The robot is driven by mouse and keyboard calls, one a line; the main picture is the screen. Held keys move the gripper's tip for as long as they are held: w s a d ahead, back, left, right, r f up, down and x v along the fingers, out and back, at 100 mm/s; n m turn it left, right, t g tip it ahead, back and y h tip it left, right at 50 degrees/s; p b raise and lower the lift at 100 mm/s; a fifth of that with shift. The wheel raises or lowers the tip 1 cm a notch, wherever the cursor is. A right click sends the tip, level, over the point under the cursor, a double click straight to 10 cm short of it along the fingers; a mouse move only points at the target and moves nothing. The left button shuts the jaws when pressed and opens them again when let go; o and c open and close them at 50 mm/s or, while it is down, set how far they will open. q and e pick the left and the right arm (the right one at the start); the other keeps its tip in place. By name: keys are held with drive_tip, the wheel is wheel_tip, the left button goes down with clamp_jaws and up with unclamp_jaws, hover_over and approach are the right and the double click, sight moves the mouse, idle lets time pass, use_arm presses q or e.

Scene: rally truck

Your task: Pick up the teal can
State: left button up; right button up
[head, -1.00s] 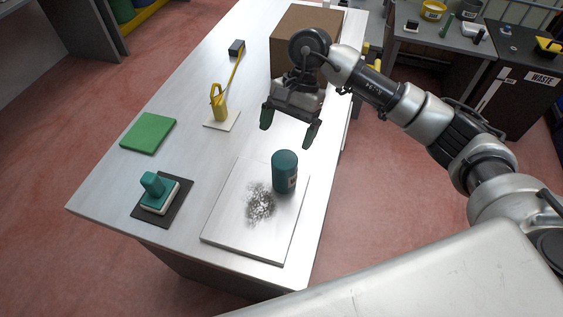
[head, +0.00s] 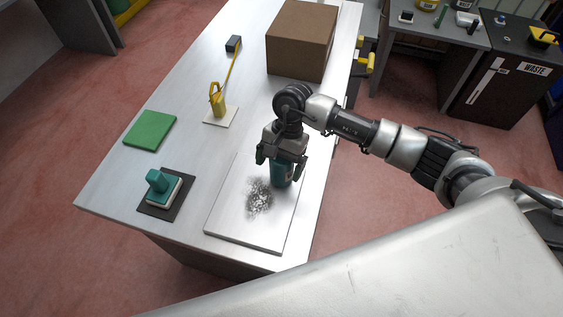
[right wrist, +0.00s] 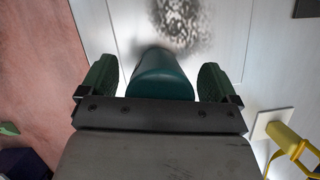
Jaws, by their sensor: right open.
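The teal can (head: 281,176) stands upright on the pale square board on the table, partly hidden by my right gripper in the head view. My right gripper (head: 279,168) is open and has come down over the can. In the right wrist view the can (right wrist: 160,76) lies between the two green fingertips of my right gripper (right wrist: 158,82), with a gap on each side. My left gripper does not show.
The pale board (head: 235,223) bears a dark speckled patch. A cardboard box (head: 301,40) stands at the back.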

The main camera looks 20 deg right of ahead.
drive_tip(key=c, duration=1.1)
drive_tip(key=shift+w, duration=0.1)
drive_tip(key=shift+c, duration=0.4)
drive_tip(key=shift+r, duration=0.1)
